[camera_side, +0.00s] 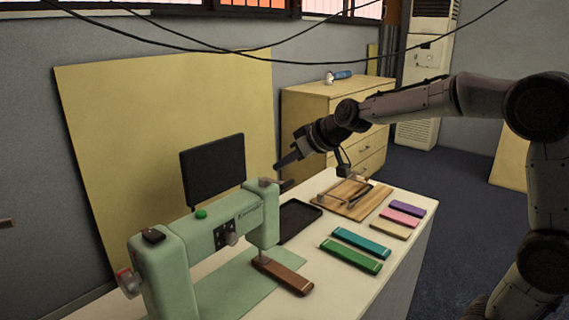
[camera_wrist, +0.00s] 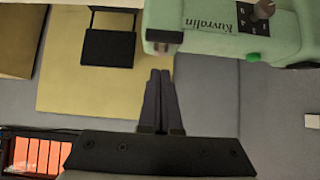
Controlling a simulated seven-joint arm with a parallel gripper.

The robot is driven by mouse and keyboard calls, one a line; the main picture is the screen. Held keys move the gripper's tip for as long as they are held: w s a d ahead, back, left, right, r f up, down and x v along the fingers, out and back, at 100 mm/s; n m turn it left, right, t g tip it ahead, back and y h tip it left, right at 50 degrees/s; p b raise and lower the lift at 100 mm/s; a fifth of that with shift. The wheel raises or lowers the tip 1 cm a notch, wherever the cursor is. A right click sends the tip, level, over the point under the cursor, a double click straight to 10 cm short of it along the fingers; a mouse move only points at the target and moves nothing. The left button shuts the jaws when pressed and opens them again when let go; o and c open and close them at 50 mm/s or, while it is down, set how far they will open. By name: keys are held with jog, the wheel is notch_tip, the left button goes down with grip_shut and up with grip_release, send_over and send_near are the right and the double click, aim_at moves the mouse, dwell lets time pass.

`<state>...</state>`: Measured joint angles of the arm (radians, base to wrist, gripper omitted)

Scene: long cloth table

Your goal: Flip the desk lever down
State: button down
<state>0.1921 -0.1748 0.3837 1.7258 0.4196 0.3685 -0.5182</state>
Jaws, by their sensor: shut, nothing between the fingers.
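A pale green sewing machine (camera_side: 230,215) stands on the long table; it also shows upside down in the wrist view (camera_wrist: 215,25). A small grey piece (camera_side: 268,182) sticks out at the top of its head end and looks like the lever, though its exact shape is too small to tell. A grey piece at that end also shows in the wrist view (camera_wrist: 162,47). My gripper (camera_side: 277,166) is shut and empty, a little above and beside the head end, with no clear contact. In the wrist view its fingertips (camera_wrist: 160,74) are together just short of the head end.
A black screen (camera_side: 213,170) stands behind the machine. To its right are a dark tray (camera_side: 300,212), a wooden board (camera_side: 372,206) with a small mechanism, and several coloured bars (camera_side: 350,256). A brown bar (camera_side: 283,275) lies at the machine's foot. Cables hang overhead.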

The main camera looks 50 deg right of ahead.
jog(key=r, duration=0.3)
jog(key=shift+w+r, duration=0.35)
jog(key=shift+w, duration=0.05)
jog(key=s+f, duration=0.1)
jog(key=s, duration=0.9)
jog(key=shift+f, duration=0.1)
jog(key=s+a+r+n+y, duration=0.1)
jog(key=s+a+n, duration=0.1)
jog(key=s+a, duration=0.5)
jog(key=s+f+m+g, duration=0.1)
jog(key=s+f+g, duration=0.1)
jog(key=s+f, duration=0.3)
jog(key=s+d+f+m+g+h, duration=0.1)
jog(key=s+f, duration=0.4)
jog(key=s, duration=0.5)
jog(key=shift+s+f+g, duration=0.15)
jog(key=shift+s+g, duration=0.1)
jog(key=shift+g, duration=0.45)
